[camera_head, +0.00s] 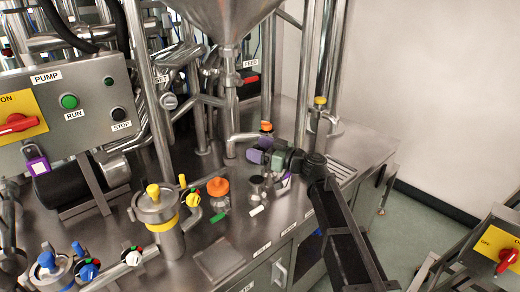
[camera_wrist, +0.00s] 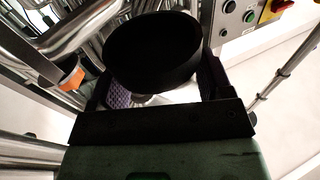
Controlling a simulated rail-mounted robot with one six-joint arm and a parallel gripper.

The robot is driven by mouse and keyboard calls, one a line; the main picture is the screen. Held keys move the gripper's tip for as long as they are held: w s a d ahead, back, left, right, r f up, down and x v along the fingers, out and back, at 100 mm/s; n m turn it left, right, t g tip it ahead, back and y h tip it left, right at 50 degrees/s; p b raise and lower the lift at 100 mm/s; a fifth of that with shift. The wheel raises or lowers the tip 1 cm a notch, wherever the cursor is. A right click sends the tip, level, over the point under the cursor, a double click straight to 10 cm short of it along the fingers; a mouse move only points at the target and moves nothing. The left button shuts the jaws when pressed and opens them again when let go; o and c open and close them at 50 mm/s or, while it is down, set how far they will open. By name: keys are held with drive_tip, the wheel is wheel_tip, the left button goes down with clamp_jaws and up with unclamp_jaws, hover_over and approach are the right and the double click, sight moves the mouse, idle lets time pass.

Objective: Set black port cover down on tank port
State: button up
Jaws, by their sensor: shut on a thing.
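The black port cover (camera_wrist: 152,50) is a wide round black disc, seen large and dark in the wrist view. My gripper (camera_head: 262,152) is shut on it, with purple finger pads at its two sides. In the head view my gripper is above the steel deck, pointing left from the dark wrist, and the cover is hard to tell from the fingers.
An orange-topped fitting (camera_head: 218,188) and a yellow-capped steel vessel (camera_head: 158,215) stand to the left. A steel funnel (camera_head: 225,20) and its pipe hang behind my gripper. The pump panel (camera_head: 68,105) is at the far left.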

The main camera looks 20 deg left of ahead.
drive_tip(key=b, duration=0.6)
hover_over(260, 181)
wheel_tip(260, 181, down, 6)
drive_tip(key=shift+f, duration=0.25)
drive_tip(key=shift+f+b, duration=1.65)
drive_tip(key=shift+f, duration=0.05)
idle(0.8)
drive_tip(key=shift+r, duration=0.25)
drive_tip(key=shift+r+p, duration=0.15)
drive_tip(key=shift+p, duration=0.2)
idle(2.0)
idle(0.4)
drive_tip(key=shift+r+p, duration=2.85)
drive_tip(key=shift+p, duration=0.05)
